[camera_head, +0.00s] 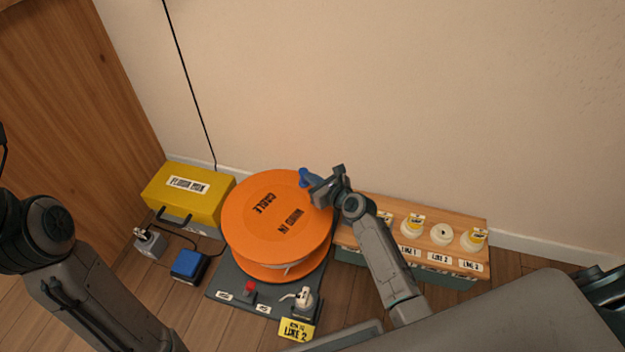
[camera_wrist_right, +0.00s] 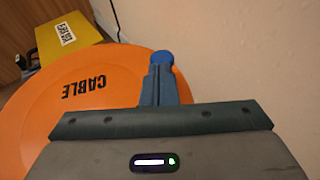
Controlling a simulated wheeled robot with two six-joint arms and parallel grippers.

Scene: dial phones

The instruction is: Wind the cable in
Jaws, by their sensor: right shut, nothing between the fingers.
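The orange cable reel (camera_head: 262,240), marked "CABLE" and "WIND IN", lies flat on a dark base (camera_head: 240,292) on the floor. A blue crank knob (camera_head: 304,176) stands at its far right rim. My right gripper (camera_head: 322,190) is shut beside the knob. In the right wrist view the shut fingers (camera_wrist_right: 160,84) point at the blue knob (camera_wrist_right: 162,58), which shows just past their tips; I cannot tell whether they touch. A little pale cable shows between the reel's discs. A white plug (camera_head: 304,298) sits at the base's front right. My left arm shows, but its gripper does not.
A yellow box (camera_head: 188,194) stands at the back left. A blue block (camera_head: 189,264) and a grey box (camera_head: 150,243) lie before it. A wooden-topped socket box (camera_head: 375,242) with line labels stands right of the reel. A yellow "LINE 2" tag (camera_head: 297,329) is in front.

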